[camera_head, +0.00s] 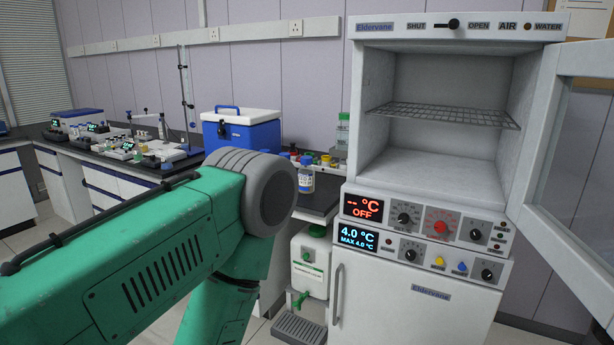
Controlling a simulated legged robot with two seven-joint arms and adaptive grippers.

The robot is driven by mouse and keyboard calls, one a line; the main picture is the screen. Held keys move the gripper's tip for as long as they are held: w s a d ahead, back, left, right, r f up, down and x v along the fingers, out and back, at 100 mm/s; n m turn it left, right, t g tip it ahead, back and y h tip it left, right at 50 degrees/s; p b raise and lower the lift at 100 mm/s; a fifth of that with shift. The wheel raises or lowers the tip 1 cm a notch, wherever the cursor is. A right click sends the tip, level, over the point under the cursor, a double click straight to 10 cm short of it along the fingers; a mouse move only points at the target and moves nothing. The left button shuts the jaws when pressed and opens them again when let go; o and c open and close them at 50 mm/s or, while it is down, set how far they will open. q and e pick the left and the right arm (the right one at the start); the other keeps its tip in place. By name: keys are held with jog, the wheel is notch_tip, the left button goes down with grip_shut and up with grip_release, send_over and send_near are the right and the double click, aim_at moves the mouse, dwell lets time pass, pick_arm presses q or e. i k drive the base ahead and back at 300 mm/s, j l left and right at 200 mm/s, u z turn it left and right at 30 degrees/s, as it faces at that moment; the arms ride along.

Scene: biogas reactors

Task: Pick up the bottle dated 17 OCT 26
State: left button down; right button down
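A small bottle with a blue cap and a pale label (306,174) stands near the edge of the dark counter, just right of my arm's grey joint. Its label is too small to read, so I cannot tell its date. Several other small bottles with coloured caps (325,160) stand behind it, partly hidden. My green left arm comes in from the left and covers the lower left and middle. Its gripper is out of the picture or hidden behind the arm. My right gripper does not show.
An incubator (432,172) stands open and empty with one wire shelf (443,115), its glass door (580,180) swung right. A fridge (412,306) below is closed. A blue cool box (241,130) sits on the counter. A white canister (311,262) stands below.

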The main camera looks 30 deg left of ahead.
aim_at(306, 171)
jog(key=i+j, duration=0.3)
jog(key=i, duration=0.15)
jog(key=i+j+u, duration=0.1)
jog(key=i+j, duration=0.2)
jog(key=i, duration=0.15)
jog(key=i+j, duration=0.25)
jog(key=i, duration=0.2)
